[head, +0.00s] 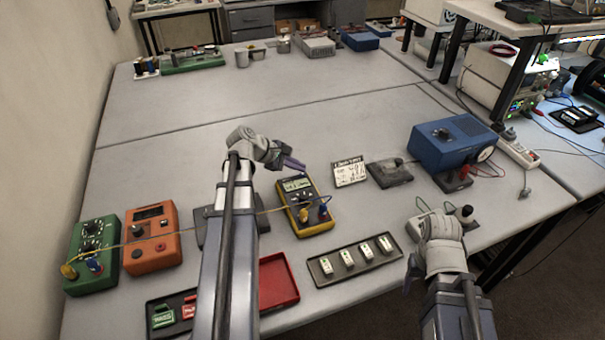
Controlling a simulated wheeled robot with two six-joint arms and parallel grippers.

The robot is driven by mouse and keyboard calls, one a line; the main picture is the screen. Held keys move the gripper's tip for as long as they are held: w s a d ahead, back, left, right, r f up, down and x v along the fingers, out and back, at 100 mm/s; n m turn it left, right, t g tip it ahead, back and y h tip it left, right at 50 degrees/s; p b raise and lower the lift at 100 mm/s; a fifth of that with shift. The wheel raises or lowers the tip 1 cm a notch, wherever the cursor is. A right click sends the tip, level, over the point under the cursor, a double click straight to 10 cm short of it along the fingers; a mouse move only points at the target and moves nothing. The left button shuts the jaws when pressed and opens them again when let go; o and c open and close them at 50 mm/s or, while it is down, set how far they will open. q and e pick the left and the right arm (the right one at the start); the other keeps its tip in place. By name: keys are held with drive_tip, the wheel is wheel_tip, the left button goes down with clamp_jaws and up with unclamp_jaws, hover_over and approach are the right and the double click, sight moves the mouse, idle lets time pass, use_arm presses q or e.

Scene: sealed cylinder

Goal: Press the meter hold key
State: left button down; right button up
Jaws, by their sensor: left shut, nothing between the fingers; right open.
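The yellow meter (315,227) lies on the grey table near the middle, with a small display (296,185) at its far end. Leads or plugs, one of them blue, sit on its lower part. The hold key is too small to make out. My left gripper (293,165) is shut and empty, just beyond the far end of the meter, close to the display. I cannot tell whether it touches the meter. My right gripper (410,272) is open and empty, over the table's front edge at the right, well apart from the meter.
Orange (150,238) and green (92,255) instruments stand at the left, and a yellow wire runs towards the meter. A black tray (370,264) with several white modules lies in front. A white card (349,172) and a blue box (440,150) stand right.

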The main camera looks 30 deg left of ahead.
use_arm(q)
drive_tip(key=shift+r+p, duration=2.05)
drive_tip(key=shift+r, duration=0.35)
